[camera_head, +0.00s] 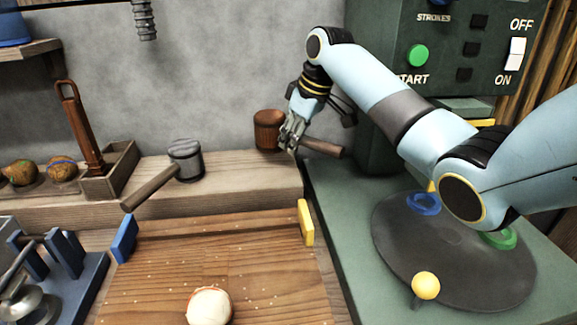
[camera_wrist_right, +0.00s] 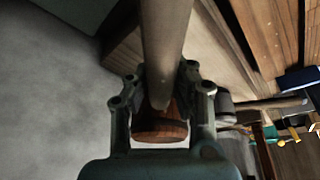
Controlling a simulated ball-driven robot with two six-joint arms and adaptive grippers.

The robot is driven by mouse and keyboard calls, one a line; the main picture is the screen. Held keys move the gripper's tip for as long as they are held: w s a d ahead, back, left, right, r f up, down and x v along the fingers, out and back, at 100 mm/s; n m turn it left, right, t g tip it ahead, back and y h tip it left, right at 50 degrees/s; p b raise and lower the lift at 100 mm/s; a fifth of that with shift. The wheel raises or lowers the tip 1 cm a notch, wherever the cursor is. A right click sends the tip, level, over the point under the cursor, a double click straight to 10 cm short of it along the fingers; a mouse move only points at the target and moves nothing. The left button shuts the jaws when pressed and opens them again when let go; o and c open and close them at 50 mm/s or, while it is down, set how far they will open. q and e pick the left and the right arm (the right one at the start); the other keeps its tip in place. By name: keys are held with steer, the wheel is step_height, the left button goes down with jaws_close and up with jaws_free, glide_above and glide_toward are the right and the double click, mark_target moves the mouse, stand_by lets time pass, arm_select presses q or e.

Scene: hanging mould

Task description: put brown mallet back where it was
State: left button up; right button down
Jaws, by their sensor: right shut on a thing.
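The brown mallet has a dark reddish-brown head (camera_head: 268,130) and a brown handle (camera_head: 322,147). It is at the right end of the wooden ledge (camera_head: 235,185), its head at the left and its handle pointing right past the ledge's end. My right gripper (camera_head: 290,142) is shut on the mallet between head and visible handle. In the right wrist view the mallet head (camera_wrist_right: 160,126) shows between the fingers, with the pale handle (camera_wrist_right: 166,45) running up. I cannot tell whether the head rests on the ledge. My left gripper is not in view.
A grey mallet (camera_head: 185,158) lies on the ledge to the left, its handle overhanging the front. Below are a wooden board (camera_head: 225,260) with a pale round ball (camera_head: 209,306), and a dark disc (camera_head: 440,255).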

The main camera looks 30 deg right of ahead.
mark_target(304, 136)
step_height(304, 136, down, 5)
steer(key=shift+r+b, duration=0.1)
steer(key=shift+b, duration=0.35)
steer(key=shift+f, duration=0.25)
steer(key=shift+f, duration=0.1)
steer(key=c, duration=1.2)
jaws_free()
steer(key=shift+r+p, duration=0.45)
steer(key=p+v, duration=0.7)
steer(key=p, duration=0.2)
steer(key=shift+s, duration=0.1)
steer(key=shift+f, duration=0.1)
